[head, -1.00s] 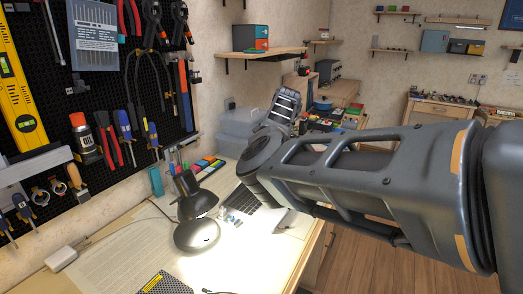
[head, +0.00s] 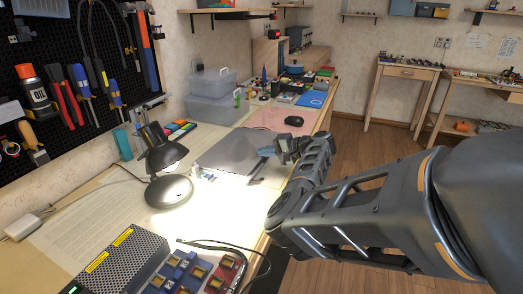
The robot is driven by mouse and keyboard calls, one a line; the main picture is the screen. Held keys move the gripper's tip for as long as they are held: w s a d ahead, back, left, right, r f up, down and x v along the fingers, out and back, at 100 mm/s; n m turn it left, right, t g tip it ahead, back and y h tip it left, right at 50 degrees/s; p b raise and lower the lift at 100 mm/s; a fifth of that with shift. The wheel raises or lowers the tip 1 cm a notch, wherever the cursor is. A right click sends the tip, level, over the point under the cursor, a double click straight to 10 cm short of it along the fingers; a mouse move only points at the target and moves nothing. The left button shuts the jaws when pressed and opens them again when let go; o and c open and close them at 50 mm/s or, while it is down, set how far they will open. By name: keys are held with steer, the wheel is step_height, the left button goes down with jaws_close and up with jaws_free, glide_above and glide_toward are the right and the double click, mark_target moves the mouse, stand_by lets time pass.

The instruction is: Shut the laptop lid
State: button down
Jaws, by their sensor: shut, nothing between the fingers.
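The laptop (head: 228,152) lies on the workbench as a dark grey slab. Its lid is down flat or nearly flat over the base, and no keyboard shows. A small gap at the edge could not be told from this view. My gripper (head: 266,152) is at the right edge of the laptop, low over it, with its fingers pointing left. The fingers are small here, and they look shut and empty. I cannot tell whether they touch the lid.
A black desk lamp (head: 168,170) stands left of the laptop. Clear plastic boxes (head: 216,105) are behind it. A black mouse (head: 294,121) lies on a pink mat (head: 262,119) beyond. A perforated metal box (head: 125,262) and circuit boards (head: 190,274) are in front.

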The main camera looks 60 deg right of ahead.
steer(key=shift+s+f+t+b, duration=0.15)
steer(key=shift+f+t+b, duration=0.45)
steer(key=shift+f+b, duration=0.5)
steer(key=shift+f, duration=0.2)
steer(key=shift+s, duration=0.1)
